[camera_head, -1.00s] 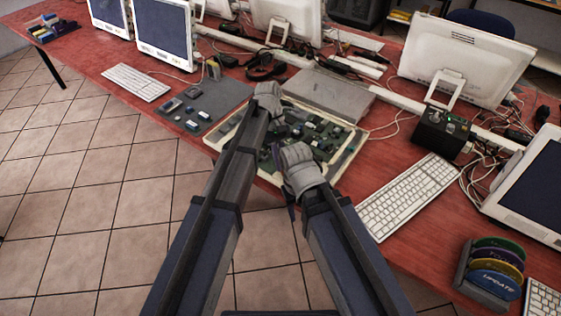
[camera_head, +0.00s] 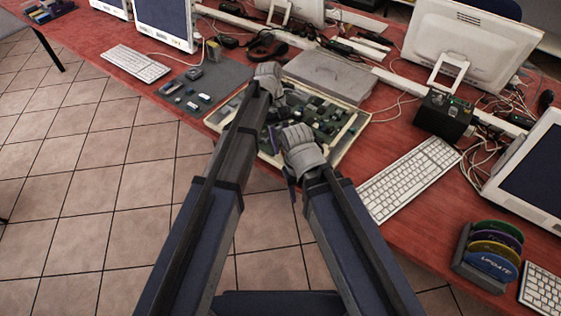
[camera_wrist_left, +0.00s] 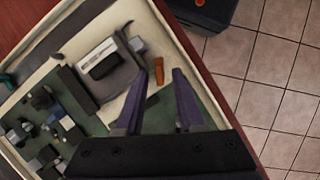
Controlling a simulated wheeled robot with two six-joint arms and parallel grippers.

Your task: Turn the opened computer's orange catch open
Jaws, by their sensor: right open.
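The opened computer (camera_head: 357,130) lies on the red table, a cream case with a green board and dark parts inside. Its corner also shows in the left wrist view (camera_wrist_left: 170,32). The orange catch (camera_wrist_left: 153,99) is a small upright bar beside a grey drive-like part in the left wrist view. My left gripper (camera_wrist_left: 160,72) is open there, with the catch between its dark fingers; I cannot tell whether they touch it. In the head view my left gripper (camera_head: 272,112) is over the board, and my right gripper (camera_head: 292,190), open, is by the case's near edge. The arms hide the catch there.
A grey mat (camera_head: 200,92) with small parts lies left of the computer. A flat grey panel (camera_head: 328,77) lies behind it. A keyboard (camera_head: 408,178) and a black box (camera_head: 443,115) stand to the right. Open tiled floor lies in front.

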